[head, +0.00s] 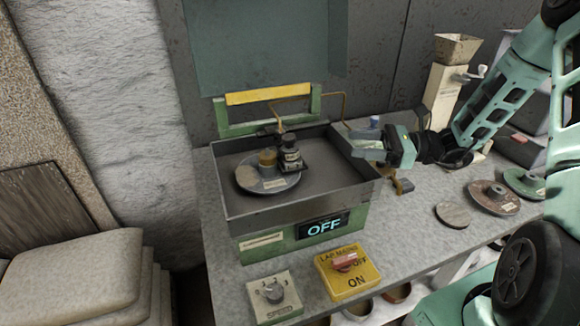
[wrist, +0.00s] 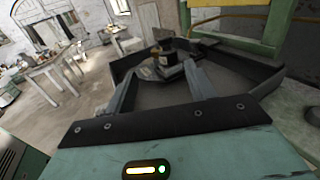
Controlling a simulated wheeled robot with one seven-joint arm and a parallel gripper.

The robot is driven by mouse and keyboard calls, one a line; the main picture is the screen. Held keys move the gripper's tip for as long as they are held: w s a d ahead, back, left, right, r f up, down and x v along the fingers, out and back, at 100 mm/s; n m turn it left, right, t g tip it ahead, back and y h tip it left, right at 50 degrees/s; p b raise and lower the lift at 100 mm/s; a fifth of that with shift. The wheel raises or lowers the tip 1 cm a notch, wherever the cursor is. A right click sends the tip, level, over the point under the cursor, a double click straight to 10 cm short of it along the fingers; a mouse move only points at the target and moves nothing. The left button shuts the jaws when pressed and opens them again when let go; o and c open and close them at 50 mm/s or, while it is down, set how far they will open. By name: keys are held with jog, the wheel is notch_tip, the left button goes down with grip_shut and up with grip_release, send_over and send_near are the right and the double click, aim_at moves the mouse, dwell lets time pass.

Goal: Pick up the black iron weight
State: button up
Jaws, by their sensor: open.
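The black iron weight (head: 291,156) stands on a round grey plate (head: 256,184) inside the open-topped machine basin. It is dark with a small pale label. A brass-coloured cylinder (head: 267,158) stands just left of it in the head view. My gripper (head: 354,145) is open and empty, near the basin's right wall and to the right of the weight. In the wrist view the weight (wrist: 167,65) shows ahead, beyond and between my fingertips (wrist: 160,74); its lower part is hard to make out.
The basin's raised walls (head: 290,207) surround the plate. A yellow bar (head: 268,94) and a thin brass pipe (head: 343,106) rise behind. A yellow switch box (head: 348,280) and a grey knob box (head: 274,296) stand in front. Discs (head: 494,197) lie at right.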

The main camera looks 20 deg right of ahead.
jog(key=p, duration=0.4)
send_near(288, 136)
jog(key=s+x, duration=0.1)
jog(key=x, duration=0.3)
jog(key=p+x, duration=0.1)
jog(key=x, duration=0.1)
jog(key=p+x, duration=0.2)
jog(key=x, duration=0.1)
jog(key=shift+w+a+f, duration=0.1)
jog(key=shift+w+f, duration=0.1)
jog(key=shift+w, duration=0.3)
jog(key=shift+w+a+f, duration=0.1)
jog(key=shift+w+a, duration=0.05)
jog(key=shift+a, duration=0.15)
jog(key=shift+c, duration=0.2)
grip_shut()
